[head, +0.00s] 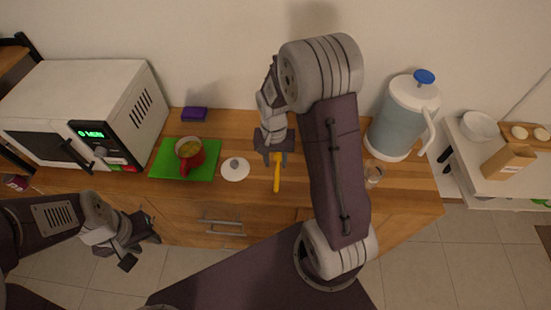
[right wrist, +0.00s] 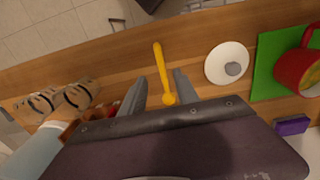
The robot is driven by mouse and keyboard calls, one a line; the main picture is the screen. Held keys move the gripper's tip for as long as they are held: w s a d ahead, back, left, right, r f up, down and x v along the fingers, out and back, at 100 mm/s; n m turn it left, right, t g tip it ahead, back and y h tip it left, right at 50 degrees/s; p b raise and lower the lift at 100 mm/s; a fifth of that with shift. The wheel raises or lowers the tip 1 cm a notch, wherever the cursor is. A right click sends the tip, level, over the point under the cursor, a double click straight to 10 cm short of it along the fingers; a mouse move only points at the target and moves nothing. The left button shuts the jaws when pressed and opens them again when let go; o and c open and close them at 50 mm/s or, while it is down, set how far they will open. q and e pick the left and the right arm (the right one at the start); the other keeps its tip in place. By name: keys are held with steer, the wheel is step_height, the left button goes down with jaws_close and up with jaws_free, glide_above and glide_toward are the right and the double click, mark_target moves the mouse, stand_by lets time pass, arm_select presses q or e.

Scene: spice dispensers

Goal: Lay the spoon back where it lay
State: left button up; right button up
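The yellow spoon (head: 277,181) is at the wooden counter's front part, its long axis pointing toward the front edge. My right gripper (head: 276,158) is over its back end, fingers pointing down. In the right wrist view the spoon (right wrist: 162,70) shows between the two fingers (right wrist: 160,90), which stand apart with a gap on both sides, so the gripper looks open. The spoon appears to lie on the counter; I cannot see its contact clearly. My left gripper (head: 141,247) hangs in front of the counter at the left, empty, with its fingers apart.
Left of the spoon are a white lid (head: 235,169) and a red pot (head: 190,154) on a green board (head: 207,173). A large pitcher (head: 401,118) and a small glass (head: 374,176) stand right.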

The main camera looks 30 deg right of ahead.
steer(key=s+a+r+n, duration=0.2)
steer(key=s+n, duration=0.1)
steer(key=s, duration=0.1)
steer(key=s+a+r+n+t, duration=0.1)
steer(key=s+a+n, duration=0.1)
steer(key=s, duration=0.3)
steer(key=shift+a+r+n, duration=0.4)
steer(key=shift+n, duration=0.2)
steer(key=shift+s, duration=0.1)
